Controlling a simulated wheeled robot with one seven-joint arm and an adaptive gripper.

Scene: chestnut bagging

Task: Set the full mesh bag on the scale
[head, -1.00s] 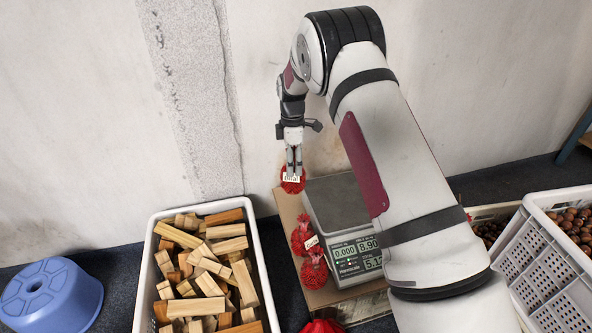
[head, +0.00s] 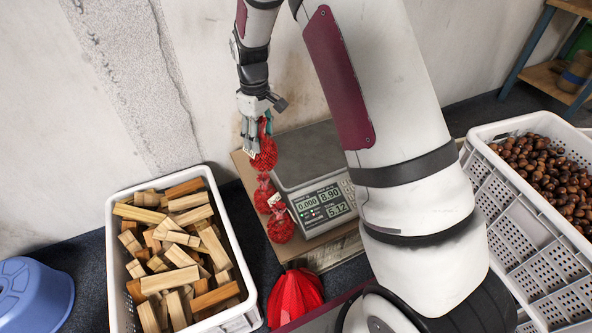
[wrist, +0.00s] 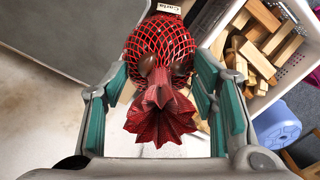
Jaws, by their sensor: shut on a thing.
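My gripper (head: 257,138) is at the back left corner of the board, beside the scale (head: 308,158). It is shut on a full red mesh bag (head: 264,158). In the wrist view, the teal finger pads (wrist: 160,85) lie on both sides of this bag (wrist: 150,42); its ruffled top points at the camera and a white name tag shows at its far side. I cannot tell whether its base touches the board. The scale's grey plate looks empty in its visible part, and its display reads 0.000. My arm hides the scale's right side.
Two more full red bags (head: 280,228) (head: 265,192) stand on the board (head: 240,165) left of the scale. A white crate of wood blocks (head: 113,240) is at left, a blue stool (head: 35,295) beyond it. A chestnut crate (head: 520,215) is at right. A red ruffled thing (head: 295,297) is in front.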

